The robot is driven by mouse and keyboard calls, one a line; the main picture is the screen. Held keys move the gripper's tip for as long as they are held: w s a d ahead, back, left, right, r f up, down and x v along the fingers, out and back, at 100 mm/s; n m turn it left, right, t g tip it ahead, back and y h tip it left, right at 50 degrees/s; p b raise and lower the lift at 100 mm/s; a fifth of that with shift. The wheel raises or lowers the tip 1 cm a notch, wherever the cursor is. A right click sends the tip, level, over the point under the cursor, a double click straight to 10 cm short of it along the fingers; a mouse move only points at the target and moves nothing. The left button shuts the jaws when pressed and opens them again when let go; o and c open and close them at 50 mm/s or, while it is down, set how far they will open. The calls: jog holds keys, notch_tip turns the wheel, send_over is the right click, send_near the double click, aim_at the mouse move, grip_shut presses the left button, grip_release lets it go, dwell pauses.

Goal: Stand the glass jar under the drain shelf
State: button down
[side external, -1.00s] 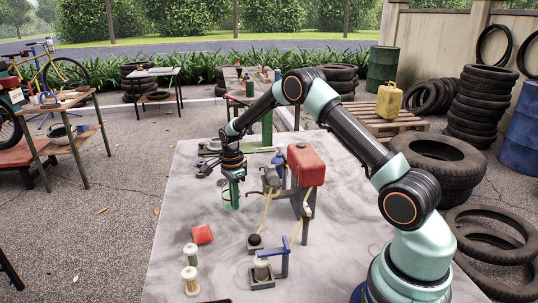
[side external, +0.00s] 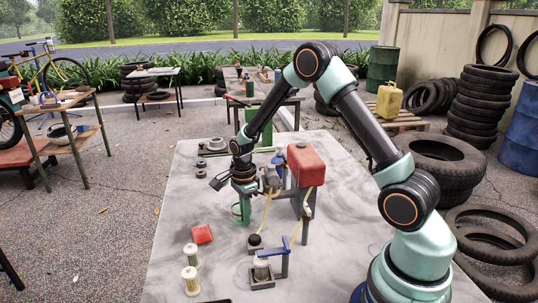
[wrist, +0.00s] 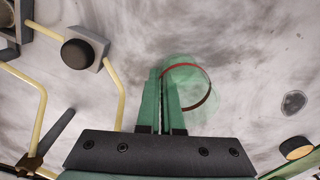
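The clear green glass jar (side external: 236,214) is near the middle of the bench, left of the stand with the red tank. In the wrist view the jar (wrist: 196,78) shows a dark red ring and lies just right of and behind the fingers. My gripper (side external: 245,217) points down at the jar. In the wrist view my gripper's green fingers (wrist: 161,75) are close together with the jar's left wall between them. Whether the jar touches the bench is hard to tell. I cannot clearly pick out the drain shelf; a grey stand (side external: 306,222) carries the red tank (side external: 306,165).
A red cup (side external: 202,234) lies left of the jar. Spool-like pieces (side external: 190,281) stand at front left. A black-topped block (side external: 255,243), a blue bracket (side external: 285,262) and yellow hoses (side external: 266,215) are at front right. Bench between cup and block is clear.

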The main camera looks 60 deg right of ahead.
jog(key=shift+s+a, duration=0.25)
jog(key=shift+s, duration=0.15)
jog(key=c, duration=1)
grip_release()
notch_tip(320, 180, up, 12)
